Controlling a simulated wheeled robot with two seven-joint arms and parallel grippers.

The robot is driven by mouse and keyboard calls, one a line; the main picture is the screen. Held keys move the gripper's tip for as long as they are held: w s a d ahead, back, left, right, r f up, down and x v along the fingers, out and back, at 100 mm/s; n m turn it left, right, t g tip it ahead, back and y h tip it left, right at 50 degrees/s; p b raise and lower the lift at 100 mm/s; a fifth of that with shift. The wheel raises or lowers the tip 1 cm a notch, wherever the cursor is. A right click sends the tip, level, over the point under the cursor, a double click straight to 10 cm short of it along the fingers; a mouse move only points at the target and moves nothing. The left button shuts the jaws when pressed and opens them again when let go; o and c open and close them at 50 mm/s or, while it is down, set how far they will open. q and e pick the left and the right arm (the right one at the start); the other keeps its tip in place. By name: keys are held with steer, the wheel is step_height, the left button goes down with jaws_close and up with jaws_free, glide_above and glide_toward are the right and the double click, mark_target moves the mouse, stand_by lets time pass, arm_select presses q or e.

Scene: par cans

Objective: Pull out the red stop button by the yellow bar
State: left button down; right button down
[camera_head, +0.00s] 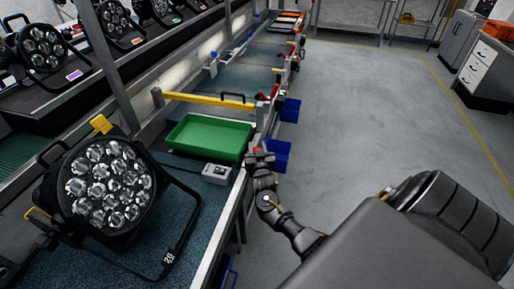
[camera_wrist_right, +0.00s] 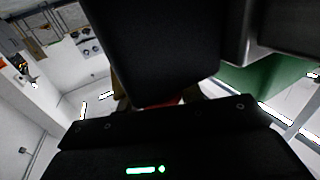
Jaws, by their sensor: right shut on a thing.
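The yellow bar (camera_head: 208,99) lies across the bench line, with a black handle on top near its right end. My right gripper (camera_head: 261,157) is at the bench's front edge, nearer than the bar and just right of the green tray. It is shut on the red stop button (camera_head: 257,150), of which only a little red shows at the fingertips. In the right wrist view a red sliver (camera_wrist_right: 172,102) shows between the dark gripper parts, and the rest of the button is hidden. My left gripper is not in view.
A green tray (camera_head: 209,137) and a small grey box (camera_head: 216,174) stand on the bench. A large round par can (camera_head: 107,187) stands at the left. Blue bins (camera_head: 279,155) hang off the bench edge beside my gripper. The floor at right is clear.

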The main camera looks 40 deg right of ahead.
steer(key=shift+r, duration=0.15)
steer(key=c, duration=0.9)
jaws_free()
steer(key=b+v, duration=0.1)
steer(key=v, duration=1)
steer(key=shift+d, duration=0.1)
